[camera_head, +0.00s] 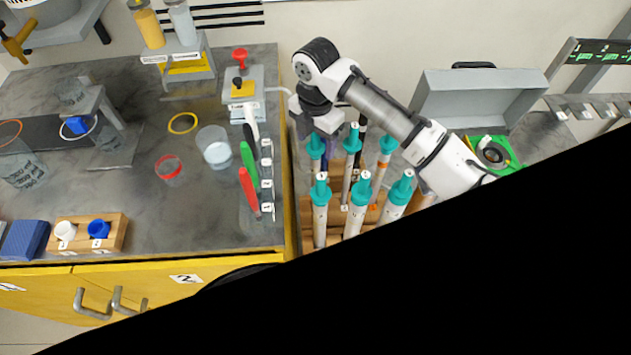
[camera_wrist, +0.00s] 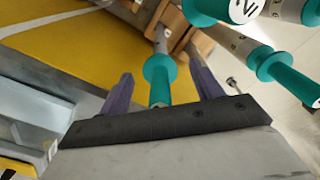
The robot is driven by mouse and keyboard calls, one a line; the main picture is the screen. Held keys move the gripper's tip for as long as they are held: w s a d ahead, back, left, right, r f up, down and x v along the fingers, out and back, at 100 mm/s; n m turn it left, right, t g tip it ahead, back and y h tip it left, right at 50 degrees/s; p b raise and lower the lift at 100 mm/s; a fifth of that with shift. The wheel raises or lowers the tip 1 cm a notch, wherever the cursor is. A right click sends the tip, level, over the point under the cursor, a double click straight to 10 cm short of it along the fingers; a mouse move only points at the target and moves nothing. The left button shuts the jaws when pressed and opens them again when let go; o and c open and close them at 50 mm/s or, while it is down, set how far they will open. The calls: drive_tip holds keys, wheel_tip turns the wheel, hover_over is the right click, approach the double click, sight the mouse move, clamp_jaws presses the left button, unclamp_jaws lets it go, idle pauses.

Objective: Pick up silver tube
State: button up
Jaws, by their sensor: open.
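Several tubes with teal collars stand upright in a wooden rack (camera_head: 307,243). Their bodies look pale grey or silver, some with orange or dark bands, so I cannot tell for sure which is the silver tube. In the wrist view, one teal-collared tube (camera_wrist: 160,72) with a thin grey body lies between the two purple fingers of my gripper (camera_wrist: 160,68). The fingers are apart, with a gap on each side of the teal part. In the head view, my gripper (camera_head: 325,133) is over the back-left tubes, its fingers partly hidden.
Other teal-collared tubes (camera_head: 320,190) stand close in front and to the right. The dark bench (camera_head: 130,200) at left carries cups, coloured-handled tools (camera_head: 249,170) and a small wooden block (camera_head: 85,235). An open grey case (camera_head: 470,97) stands behind right. Black covers the lower right.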

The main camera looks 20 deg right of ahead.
drive_tip(key=shift+f, duration=0.15)
drive_tip(key=shift+c, duration=0.2)
drive_tip(key=c, duration=1.3)
drive_tip(key=shift+c, duration=0.2)
